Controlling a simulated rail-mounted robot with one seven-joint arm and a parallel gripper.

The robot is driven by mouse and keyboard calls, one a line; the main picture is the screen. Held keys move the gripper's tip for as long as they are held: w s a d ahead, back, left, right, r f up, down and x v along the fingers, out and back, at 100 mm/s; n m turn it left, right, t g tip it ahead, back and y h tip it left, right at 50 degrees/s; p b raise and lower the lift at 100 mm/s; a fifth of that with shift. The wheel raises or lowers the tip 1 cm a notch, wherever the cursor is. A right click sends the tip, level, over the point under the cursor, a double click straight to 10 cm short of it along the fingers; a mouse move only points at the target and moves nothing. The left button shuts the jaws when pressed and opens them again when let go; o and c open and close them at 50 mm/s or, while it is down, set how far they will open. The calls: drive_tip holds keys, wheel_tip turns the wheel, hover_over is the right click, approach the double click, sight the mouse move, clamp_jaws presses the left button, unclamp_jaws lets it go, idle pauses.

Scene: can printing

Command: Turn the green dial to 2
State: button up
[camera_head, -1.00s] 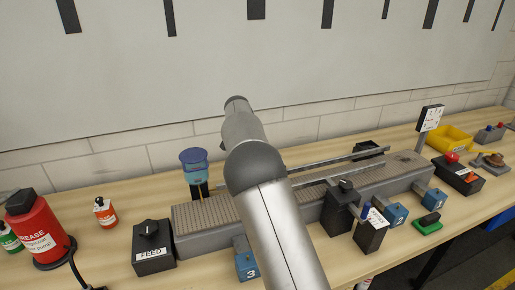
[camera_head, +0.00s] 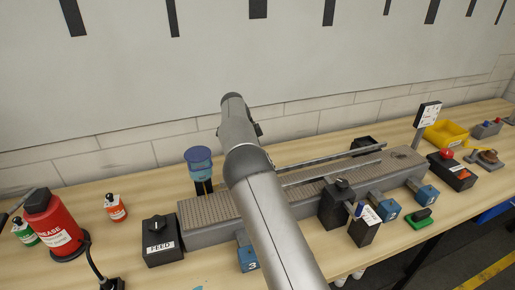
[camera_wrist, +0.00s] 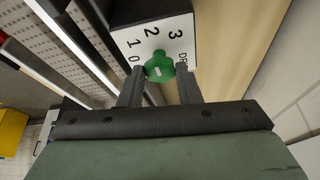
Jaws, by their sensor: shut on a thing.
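The green dial (camera_wrist: 159,66) sits on a white face (camera_wrist: 183,28) marked 0, 1, 2, 3 and further letters partly hidden by a finger, in the wrist view. My gripper (camera_wrist: 160,72) has a finger on each side of the dial and is shut on it. A small white mark shows on the dial, but I cannot tell which number it points to. In the head view my arm covers the middle of the bench; the green dial and my fingertips are hidden there.
On the bench (camera_head: 60,215) stand a FEED box with a black knob (camera_head: 158,235), a grey conveyor (camera_head: 215,225), a red grease bottle (camera_head: 55,225) and a blue-topped cup (camera_head: 199,160). Long metal rails (camera_head: 335,157) run above the conveyor. A yellow bin (camera_head: 445,133) stands at the right.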

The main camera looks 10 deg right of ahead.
idle(0.4)
drive_tip(key=o, duration=1)
drive_tip(key=shift+c, duration=0.2)
drive_tip(key=shift+r, duration=0.1)
drive_tip(key=v, duration=1.2)
drive_tip(key=shift+p, duration=0.35)
